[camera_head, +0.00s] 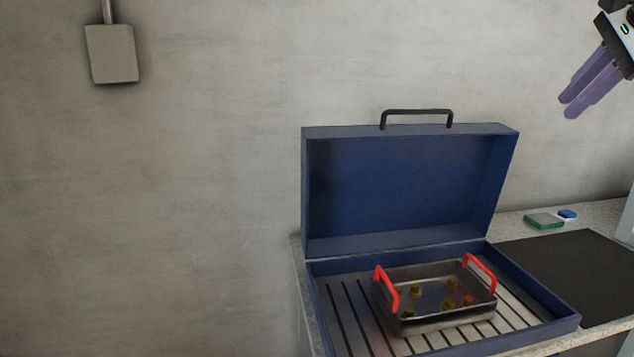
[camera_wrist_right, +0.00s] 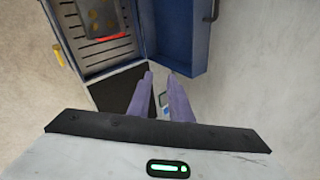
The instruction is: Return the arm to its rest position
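My right gripper (camera_head: 567,107) hangs at the upper right of the head view, high above the counter and in front of the wall. Its two purple fingers point down and left. In the right wrist view the fingers (camera_wrist_right: 159,77) stand apart with a gap between them, and nothing is held. The open blue grill case (camera_head: 405,190) lies below and to the left of the gripper, clear of it. My left gripper is in neither view.
A metal tray (camera_head: 435,323) with red handles and several small brownish pieces sits on the slatted grill. A dark panel (camera_head: 570,268) lies right of the case. Green (camera_head: 543,221) and blue (camera_head: 567,213) items lie behind it. A grey box (camera_head: 111,54) hangs on the wall.

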